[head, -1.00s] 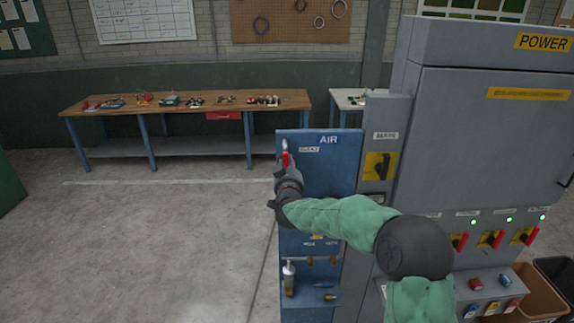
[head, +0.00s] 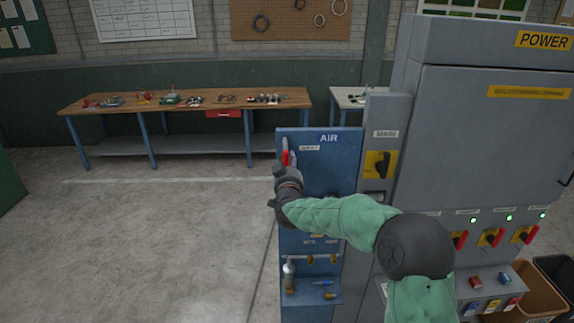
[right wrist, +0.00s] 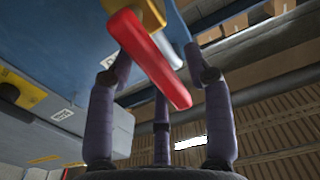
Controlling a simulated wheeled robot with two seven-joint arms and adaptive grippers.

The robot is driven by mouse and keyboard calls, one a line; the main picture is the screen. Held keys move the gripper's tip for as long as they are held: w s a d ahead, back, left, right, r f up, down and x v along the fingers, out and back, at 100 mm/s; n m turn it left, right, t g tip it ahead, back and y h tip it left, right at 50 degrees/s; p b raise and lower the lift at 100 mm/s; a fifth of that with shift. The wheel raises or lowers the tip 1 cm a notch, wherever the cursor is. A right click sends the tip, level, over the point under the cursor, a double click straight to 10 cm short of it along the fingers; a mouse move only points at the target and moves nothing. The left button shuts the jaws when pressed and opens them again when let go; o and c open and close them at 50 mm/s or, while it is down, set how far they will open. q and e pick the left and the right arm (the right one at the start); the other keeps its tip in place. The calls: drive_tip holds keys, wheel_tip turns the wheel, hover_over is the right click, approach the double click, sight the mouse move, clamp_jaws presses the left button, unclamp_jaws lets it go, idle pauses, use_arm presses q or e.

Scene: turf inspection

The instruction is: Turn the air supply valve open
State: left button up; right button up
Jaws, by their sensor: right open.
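The blue panel marked AIR (head: 345,165) stands left of the grey cabinet. The air supply valve's red lever (head: 285,158) is at the panel's upper left edge. My right gripper (head: 287,168) is at the lever, reaching up from below. In the right wrist view, the red lever (right wrist: 148,58) hangs from a yellow valve part (right wrist: 148,12) and extends between my spread purple fingers. The right gripper (right wrist: 158,62) is open around the lever; I cannot tell whether any finger touches it. My left gripper is not in view.
The grey POWER cabinet (head: 485,130) stands close on the right, with a yellow and black switch (head: 380,165) beside the panel. A small bottle (head: 289,276) stands on the panel's lower shelf. A workbench (head: 185,102) is behind; the floor to the left is clear.

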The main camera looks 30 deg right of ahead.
drive_tip(key=v, duration=1.1)
drive_tip(key=shift+s+a, duration=0.3)
drive_tip(key=shift+f, duration=0.15)
